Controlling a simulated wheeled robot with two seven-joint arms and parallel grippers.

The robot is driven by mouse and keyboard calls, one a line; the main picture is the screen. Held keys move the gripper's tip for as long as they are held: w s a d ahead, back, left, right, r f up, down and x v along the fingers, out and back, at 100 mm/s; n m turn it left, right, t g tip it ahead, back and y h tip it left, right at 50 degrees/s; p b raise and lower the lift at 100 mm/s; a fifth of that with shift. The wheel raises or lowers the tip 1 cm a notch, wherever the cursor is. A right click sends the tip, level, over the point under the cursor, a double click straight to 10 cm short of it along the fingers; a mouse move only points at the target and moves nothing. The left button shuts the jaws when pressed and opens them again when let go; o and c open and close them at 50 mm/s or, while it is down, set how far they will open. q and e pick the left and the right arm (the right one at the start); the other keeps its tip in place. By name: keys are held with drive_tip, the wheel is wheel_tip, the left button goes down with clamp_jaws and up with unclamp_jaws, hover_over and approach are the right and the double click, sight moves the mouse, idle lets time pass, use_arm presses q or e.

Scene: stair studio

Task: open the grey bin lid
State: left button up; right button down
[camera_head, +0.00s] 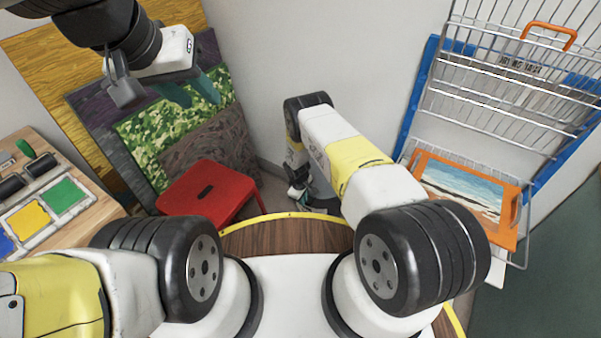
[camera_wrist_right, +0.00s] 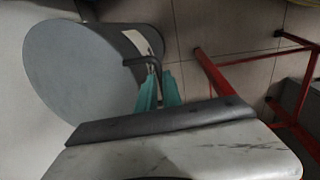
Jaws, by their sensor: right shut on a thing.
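The grey bin shows in the right wrist view with its round grey lid (camera_wrist_right: 75,75) facing the camera. A dark bent handle (camera_wrist_right: 140,60) stands at the lid's right edge. My right gripper (camera_wrist_right: 160,90) has its teal fingers at this handle and is shut on it. I cannot tell whether the lid is raised at all. In the head view my right gripper (camera_head: 298,192) is low by the wall, and the bin (camera_head: 322,198) is mostly hidden behind my right arm. My left gripper (camera_head: 190,92) is open and empty at the upper left, its teal fingers apart.
A red stool (camera_head: 205,194) stands left of the bin; its red legs also show in the right wrist view (camera_wrist_right: 225,80). A wire rack (camera_head: 500,105) with an orange-framed picture (camera_head: 460,190) is at the right.

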drive_tip(key=w+d+r+g, duration=0.1)
drive_tip(key=w+d+r, duration=0.1)
drive_tip(key=r, duration=0.6)
drive_tip(key=w+d+r+g+y, duration=0.1)
drive_tip(key=w+d+r, duration=0.2)
drive_tip(key=r, duration=0.6)
drive_tip(key=shift+w+r+y, duration=0.25)
drive_tip(key=shift+w+y, duration=0.05)
drive_tip(key=shift+w, duration=0.5)
drive_tip(key=shift+d, duration=0.1)
drive_tip(key=c, duration=1.5)
unclamp_jaws()
drive_tip(key=shift+f, duration=0.15)
drive_tip(key=shift+s, duration=0.1)
drive_tip(key=shift+a, duration=0.2)
wheel_tip(320, 180, up, 8)
drive_tip(key=shift+d, duration=0.2)
